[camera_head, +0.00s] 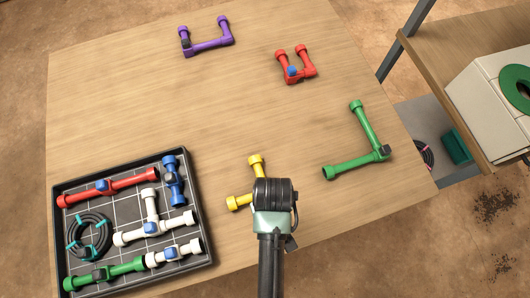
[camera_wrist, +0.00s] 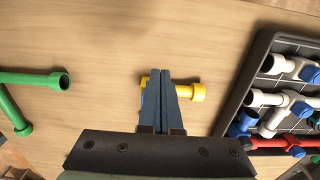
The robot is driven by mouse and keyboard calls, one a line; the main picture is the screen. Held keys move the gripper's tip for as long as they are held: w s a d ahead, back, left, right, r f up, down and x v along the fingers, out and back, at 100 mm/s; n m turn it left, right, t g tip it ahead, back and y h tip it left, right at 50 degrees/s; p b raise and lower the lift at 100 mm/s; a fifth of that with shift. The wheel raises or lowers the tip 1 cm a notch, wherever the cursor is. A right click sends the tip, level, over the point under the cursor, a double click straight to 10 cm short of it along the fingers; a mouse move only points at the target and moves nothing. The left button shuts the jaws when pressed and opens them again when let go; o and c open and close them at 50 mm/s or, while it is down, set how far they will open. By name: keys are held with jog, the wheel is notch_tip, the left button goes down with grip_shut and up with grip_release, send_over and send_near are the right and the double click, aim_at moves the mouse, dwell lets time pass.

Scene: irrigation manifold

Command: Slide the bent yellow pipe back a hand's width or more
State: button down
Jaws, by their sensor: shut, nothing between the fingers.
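The bent yellow pipe (camera_head: 256,170) lies on the wooden table, right of the black tray. In the head view one end points up and the other left, and my wrist hides part of it. In the wrist view one yellow end (camera_wrist: 196,92) shows right of my fingers, and a small piece shows at their left. My gripper (camera_wrist: 163,73) is shut and empty, its fingers overlapping the pipe's middle in that view. I cannot tell whether they touch it.
The black tray (camera_head: 206,232) holds several pipes and a hose coil. A green pipe (camera_head: 364,160) lies to the right, a red pipe (camera_head: 297,68) and a purple pipe (camera_head: 207,47) farther back. The table (camera_head: 170,105) is clear behind the yellow pipe.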

aim_at(253, 169)
notch_tip(253, 169, down, 9)
jog(key=shift+f+b, duration=0.2)
jog(key=shift+b, duration=0.2)
jog(key=w, duration=0.1)
jog(key=w+a, duration=0.1)
jog(key=w, duration=0.1)
jog(key=shift+w+a+f+p, duration=0.1)
jog(key=shift+w+p, duration=0.2)
jog(key=shift+w, duration=0.15)
jog(key=w+a+b, duration=0.1)
jog(key=w, duration=0.2)
jog(key=w+a+b, duration=0.1)
jog(key=w+b, duration=0.1)
jog(key=w, duration=0.2)
jog(key=w+a+b, duration=0.1)
jog(key=w+b, duration=0.1)
jog(key=w, duration=0.2)
jog(key=shift+w+a+f, duration=0.1)
jog(key=shift+w+a, duration=0.15)
jog(key=shift+a, duration=0.15)
jog(key=shift+w, duration=0.15)
